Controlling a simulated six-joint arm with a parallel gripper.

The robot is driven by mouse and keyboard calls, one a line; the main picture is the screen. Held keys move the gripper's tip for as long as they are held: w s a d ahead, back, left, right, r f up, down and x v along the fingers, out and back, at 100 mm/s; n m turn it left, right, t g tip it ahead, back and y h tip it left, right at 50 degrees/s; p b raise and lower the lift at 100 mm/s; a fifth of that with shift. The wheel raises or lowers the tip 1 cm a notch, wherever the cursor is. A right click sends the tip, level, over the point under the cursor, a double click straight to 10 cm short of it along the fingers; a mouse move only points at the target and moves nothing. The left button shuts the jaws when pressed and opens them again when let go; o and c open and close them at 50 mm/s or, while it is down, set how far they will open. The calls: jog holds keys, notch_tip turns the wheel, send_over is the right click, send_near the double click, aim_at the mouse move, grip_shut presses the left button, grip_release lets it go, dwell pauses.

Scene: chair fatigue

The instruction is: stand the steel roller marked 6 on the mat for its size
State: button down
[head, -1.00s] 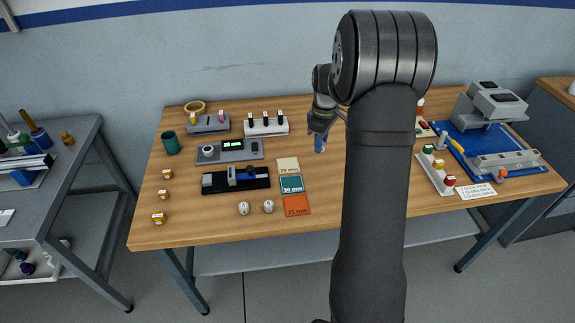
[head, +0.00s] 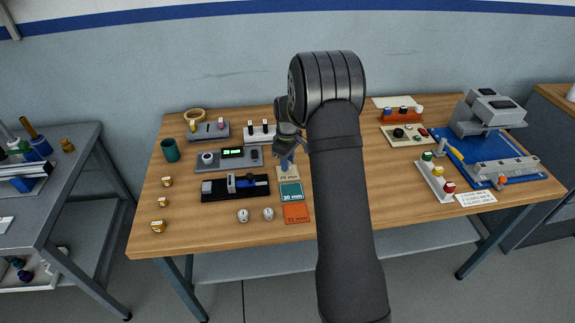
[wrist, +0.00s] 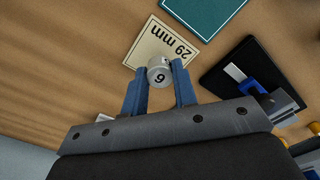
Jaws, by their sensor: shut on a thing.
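My gripper (head: 288,162) is shut on the steel roller (wrist: 159,76), seen between the blue fingers in the wrist view. Its pale end face carries a digit that looks like a 6. In the head view the roller is hidden or too small to tell. The cream 29 mm mat (head: 289,175) lies under the gripper; in the wrist view this mat (wrist: 152,45) shows just beyond the roller, which overlaps its near edge. I cannot tell whether the roller touches it. The teal 30 mm mat (head: 291,194) and orange 31 mm mat (head: 296,214) lie nearer the table's front.
Two other rollers (head: 243,215) stand left of the orange mat. A black fixture with a blue slider (head: 232,185) lies left of the mats, and a grey gauge with a green display (head: 231,153) behind it. The wood right of my arm (head: 390,185) is clear.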

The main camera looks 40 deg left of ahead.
jog(key=shift+f, duration=0.85)
jog(key=c, duration=1.1)
grip_release()
jog(key=shift+f, duration=0.15)
jog(key=shift+c, duration=0.2)
notch_tip(320, 180, up, 12)
jog(key=shift+r, duration=0.2)
